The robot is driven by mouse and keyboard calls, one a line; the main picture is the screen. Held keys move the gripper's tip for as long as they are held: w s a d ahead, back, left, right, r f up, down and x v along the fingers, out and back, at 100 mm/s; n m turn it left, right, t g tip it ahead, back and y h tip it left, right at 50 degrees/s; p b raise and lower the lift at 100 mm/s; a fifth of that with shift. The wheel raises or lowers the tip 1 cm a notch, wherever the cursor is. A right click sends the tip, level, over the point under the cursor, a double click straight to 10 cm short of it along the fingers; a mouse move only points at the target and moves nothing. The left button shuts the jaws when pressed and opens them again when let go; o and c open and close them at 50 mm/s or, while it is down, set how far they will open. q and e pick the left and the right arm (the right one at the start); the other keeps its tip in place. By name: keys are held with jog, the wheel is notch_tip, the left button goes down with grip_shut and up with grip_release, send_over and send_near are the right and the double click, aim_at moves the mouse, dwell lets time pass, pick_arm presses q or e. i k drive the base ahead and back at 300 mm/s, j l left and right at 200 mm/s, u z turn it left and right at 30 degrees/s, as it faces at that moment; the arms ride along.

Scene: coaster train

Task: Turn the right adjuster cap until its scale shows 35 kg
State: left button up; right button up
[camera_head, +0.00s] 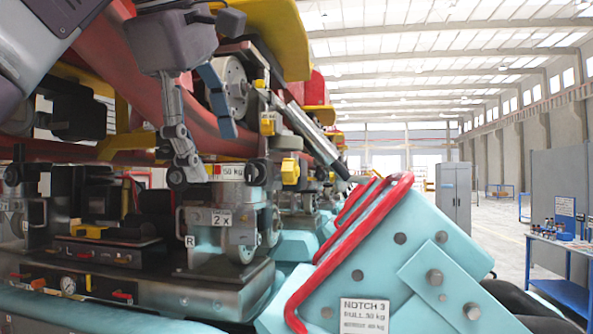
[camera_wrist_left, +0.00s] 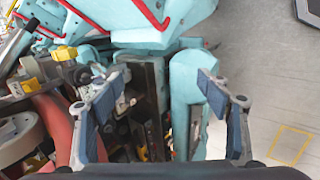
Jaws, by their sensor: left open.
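My left gripper (camera_head: 206,146) is open and empty in front of the machinery in the head view. Its two blue-padded fingers stand wide apart in the left wrist view (camera_wrist_left: 163,90). A label with "R" (camera_head: 189,241) marks a metal unit with a "2 x" plate (camera_head: 221,218), below the gripper. A "50 kg" label (camera_head: 232,172) sits above it, close to the fingers. A yellow knob-like part (camera_head: 290,171) is to the right of the gripper. I cannot tell which part is the right adjuster cap, and no scale is readable. My right gripper is not in view.
A turquoise housing (camera_head: 400,250) with red tubes (camera_head: 350,250) fills the right foreground. Its sign (camera_head: 364,315) reads "NOTCH 3" and a pull in kg. A blue workbench (camera_head: 562,250) and a grey cabinet (camera_head: 453,195) stand farther back on open floor.

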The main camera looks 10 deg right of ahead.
aim_at(290, 170)
jog(key=i+l, duration=0.2)
jog(key=i, duration=0.25)
jog(key=i+l, duration=0.25)
jog(key=i, duration=0.2)
jog(key=i+l, duration=0.2)
jog(key=i, duration=0.25)
